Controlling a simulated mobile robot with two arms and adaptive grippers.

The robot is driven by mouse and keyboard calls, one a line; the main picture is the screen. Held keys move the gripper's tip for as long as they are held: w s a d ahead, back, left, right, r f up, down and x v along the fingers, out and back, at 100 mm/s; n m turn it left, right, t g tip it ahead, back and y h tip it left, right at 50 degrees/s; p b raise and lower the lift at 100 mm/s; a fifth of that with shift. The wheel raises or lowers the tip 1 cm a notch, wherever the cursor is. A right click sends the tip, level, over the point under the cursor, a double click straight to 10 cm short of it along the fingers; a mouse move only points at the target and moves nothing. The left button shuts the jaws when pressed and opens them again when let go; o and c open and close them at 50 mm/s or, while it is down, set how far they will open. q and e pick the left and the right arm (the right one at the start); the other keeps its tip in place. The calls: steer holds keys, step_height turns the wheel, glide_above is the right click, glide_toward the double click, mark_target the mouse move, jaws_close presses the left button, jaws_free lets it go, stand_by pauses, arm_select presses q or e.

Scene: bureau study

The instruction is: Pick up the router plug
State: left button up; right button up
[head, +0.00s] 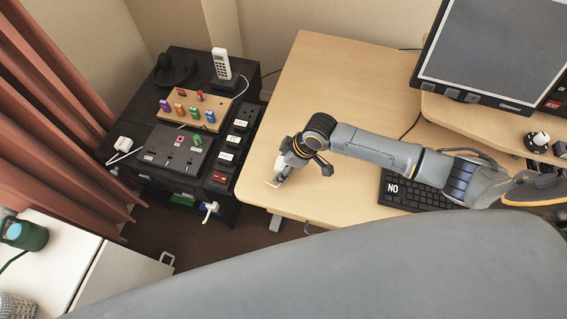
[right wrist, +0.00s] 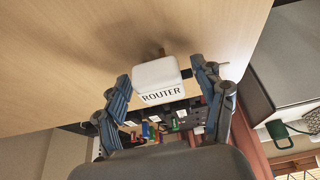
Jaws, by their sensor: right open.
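The router plug (right wrist: 158,80), a white block marked ROUTER, shows in the right wrist view against the wooden desk. My right gripper (right wrist: 161,72) is open, with one finger on each side of the plug. I cannot tell whether either finger touches it. In the head view my right gripper (head: 280,173) is over the left edge of the desk, pointing down. My left gripper is not in view.
The desk (head: 300,85) holds a keyboard (head: 400,192) and a monitor (head: 490,45). Left of it stands a dark cabinet (head: 225,215) with a socket panel, colored plugs and a phone (head: 222,64). Another white plug (head: 124,143) lies there. A gap separates desk and cabinet.

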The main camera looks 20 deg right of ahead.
steer(key=shift+r, duration=0.1)
steer(key=c, duration=1.2)
